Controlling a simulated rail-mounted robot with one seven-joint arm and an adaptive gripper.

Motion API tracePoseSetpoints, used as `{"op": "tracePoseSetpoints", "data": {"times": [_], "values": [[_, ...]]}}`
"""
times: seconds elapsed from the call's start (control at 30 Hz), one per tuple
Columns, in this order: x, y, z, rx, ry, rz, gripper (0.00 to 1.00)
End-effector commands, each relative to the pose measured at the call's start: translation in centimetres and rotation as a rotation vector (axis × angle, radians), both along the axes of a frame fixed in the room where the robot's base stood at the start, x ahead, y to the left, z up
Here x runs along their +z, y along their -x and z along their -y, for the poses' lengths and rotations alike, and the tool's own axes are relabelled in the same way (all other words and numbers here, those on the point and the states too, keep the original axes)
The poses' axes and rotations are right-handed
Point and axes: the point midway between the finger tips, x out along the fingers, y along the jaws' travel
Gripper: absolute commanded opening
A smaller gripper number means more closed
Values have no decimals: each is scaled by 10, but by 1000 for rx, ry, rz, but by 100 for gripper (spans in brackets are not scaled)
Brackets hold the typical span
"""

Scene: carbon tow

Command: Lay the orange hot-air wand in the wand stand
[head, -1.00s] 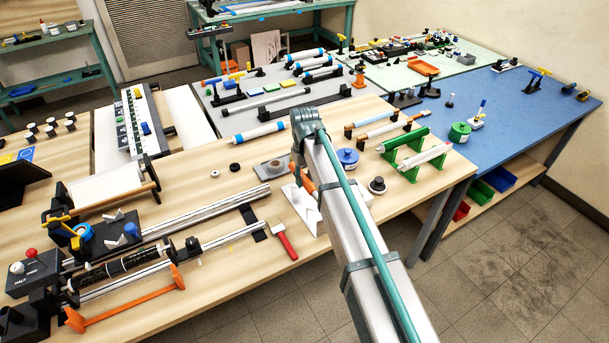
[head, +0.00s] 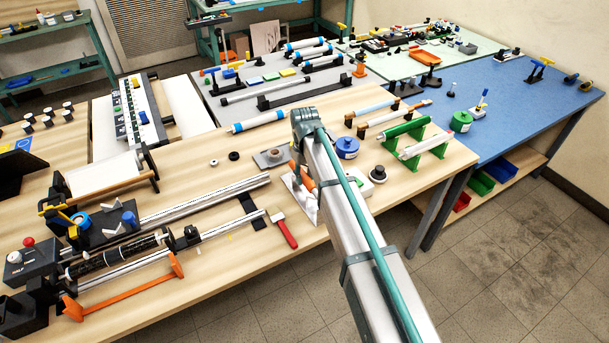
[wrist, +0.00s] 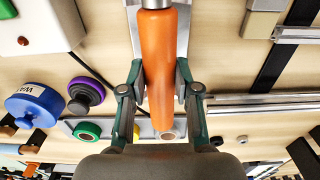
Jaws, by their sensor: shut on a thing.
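The orange hot-air wand (wrist: 158,70) lies lengthwise between the two fingers of my gripper (wrist: 160,78) in the wrist view. My gripper is shut on its orange body, and a pale metal end shows at the top edge. In the head view part of the orange wand (head: 308,184) shows just left of my arm, low over the near edge of the wooden bench. A pale metal piece (head: 299,202), apparently the wand stand, is beside and below it, mostly hidden by my arm. I cannot tell whether wand and stand touch. My fingers are hidden in the head view.
A red-handled brush (head: 284,229) and long metal rails (head: 205,205) lie left of the wand. A grey plate (head: 270,158) is just behind it. A blue tub (head: 347,147) and green supports (head: 408,140) stand to the right. Bare wood shows behind the rails.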

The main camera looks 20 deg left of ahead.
Motion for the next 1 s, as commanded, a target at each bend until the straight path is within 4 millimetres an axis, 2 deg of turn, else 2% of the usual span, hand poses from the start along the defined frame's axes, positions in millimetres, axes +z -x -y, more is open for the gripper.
{"op": "tracePoseSetpoints", "data": {"times": [0.8,0.83,1.0], "values": [[-15,0,0,0,0,0,0],[-14,0,0,0,0,0,34],[-14,0,0,0,0,0,60]]}}
